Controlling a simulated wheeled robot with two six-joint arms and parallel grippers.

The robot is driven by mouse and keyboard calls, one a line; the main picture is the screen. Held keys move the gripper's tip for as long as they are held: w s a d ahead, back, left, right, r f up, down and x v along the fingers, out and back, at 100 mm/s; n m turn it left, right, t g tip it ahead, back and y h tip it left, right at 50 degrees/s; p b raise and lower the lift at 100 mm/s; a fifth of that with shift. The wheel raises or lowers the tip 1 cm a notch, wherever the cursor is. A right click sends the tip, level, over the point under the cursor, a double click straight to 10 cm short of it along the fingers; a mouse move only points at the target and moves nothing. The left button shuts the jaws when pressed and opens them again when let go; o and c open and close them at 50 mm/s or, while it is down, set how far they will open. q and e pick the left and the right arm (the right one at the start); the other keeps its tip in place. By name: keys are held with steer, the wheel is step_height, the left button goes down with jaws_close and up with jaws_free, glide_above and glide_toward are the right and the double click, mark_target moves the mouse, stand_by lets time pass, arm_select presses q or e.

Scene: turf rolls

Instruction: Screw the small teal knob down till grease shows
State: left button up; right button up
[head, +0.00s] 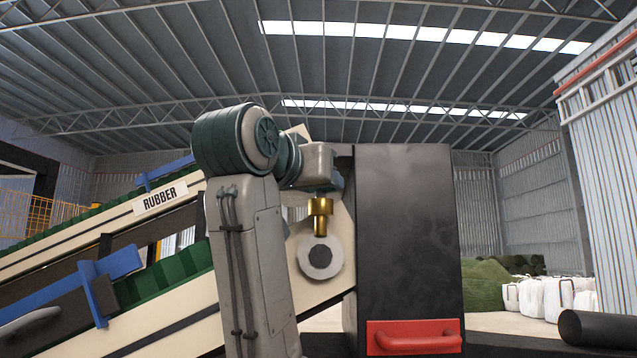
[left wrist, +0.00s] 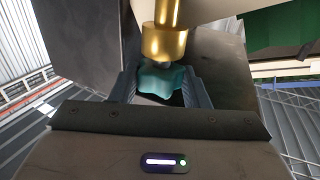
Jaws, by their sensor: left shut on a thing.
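The small teal knob (left wrist: 165,80) sits between the dark fingers of my left gripper (left wrist: 161,88) in the left wrist view. The gripper is shut on it. The knob meets a brass fitting (left wrist: 165,42), which also shows in the head view (head: 320,207). There the fitting stands upright above a round pale roller end with a dark centre (head: 320,257). In the head view my left gripper (head: 322,187) is just above the fitting, and the knob is hidden. I cannot make out any grease. My right gripper is in neither view.
A dark panel (head: 407,235) with a red handle (head: 413,337) stands close right of the fitting. White bags (head: 545,296) stand far right.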

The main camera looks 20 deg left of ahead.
arm_select(q)
steer(key=shift+a+m+h, duration=0.1)
steer(key=shift+m+h, duration=0.5)
steer(key=shift+h, duration=0.3)
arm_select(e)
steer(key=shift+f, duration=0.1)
arm_select(q)
steer(key=o, duration=0.9)
steer(key=shift+o, duration=0.4)
steer(key=shift+d+r, duration=0.1)
steer(key=shift+d, duration=0.15)
steer(key=shift+a, duration=0.1)
